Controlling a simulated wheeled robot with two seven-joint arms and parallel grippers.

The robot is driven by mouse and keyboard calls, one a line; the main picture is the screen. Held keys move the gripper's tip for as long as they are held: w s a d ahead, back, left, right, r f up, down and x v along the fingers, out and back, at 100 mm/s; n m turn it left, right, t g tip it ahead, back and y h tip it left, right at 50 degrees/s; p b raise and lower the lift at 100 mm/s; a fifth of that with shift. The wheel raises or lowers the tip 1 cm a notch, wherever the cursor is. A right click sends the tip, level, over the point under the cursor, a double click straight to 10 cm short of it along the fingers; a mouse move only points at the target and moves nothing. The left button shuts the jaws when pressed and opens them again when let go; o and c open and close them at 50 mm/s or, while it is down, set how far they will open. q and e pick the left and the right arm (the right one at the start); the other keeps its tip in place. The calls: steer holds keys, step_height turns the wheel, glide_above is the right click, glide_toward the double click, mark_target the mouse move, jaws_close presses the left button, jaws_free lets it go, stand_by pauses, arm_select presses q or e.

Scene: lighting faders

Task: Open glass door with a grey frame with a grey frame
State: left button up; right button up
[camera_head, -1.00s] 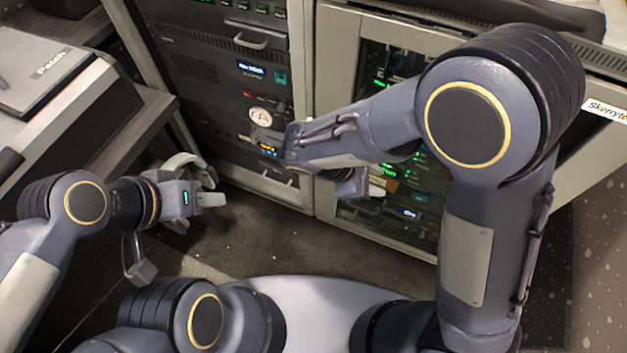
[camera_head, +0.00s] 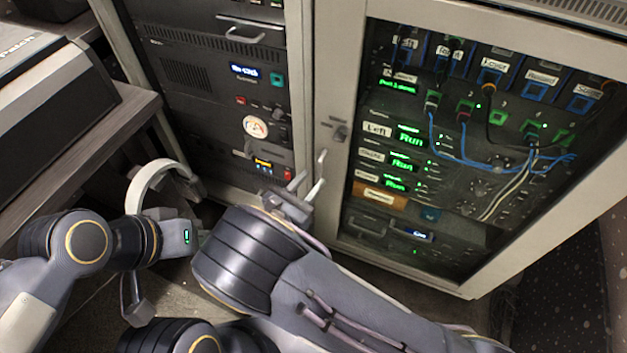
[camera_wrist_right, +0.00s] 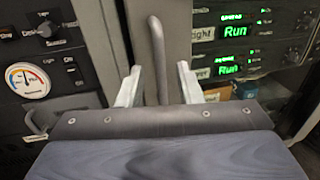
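The glass door with a grey frame (camera_head: 335,75) fills the right of the head view and looks shut. Lit gear and cables show through its glass. Its upright bar handle (camera_wrist_right: 158,62) stands between the two pale fingers of my right gripper (camera_wrist_right: 159,86) in the right wrist view. The fingers are apart, with a gap to the bar on each side. In the head view my right gripper (camera_head: 305,188) is at the left side of the door frame, partly hidden by my wrist. My left gripper (camera_head: 194,239) is low at the left, away from the door; its finger gap is unclear.
A rack of dark units (camera_head: 205,75) with a round gauge stands left of the door. A wooden desk (camera_head: 85,160) holds equipment at the far left. White headphones (camera_head: 150,183) hang near my left gripper. Dark floor lies before the door.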

steer(key=shift+x, duration=0.9)
jaws_close()
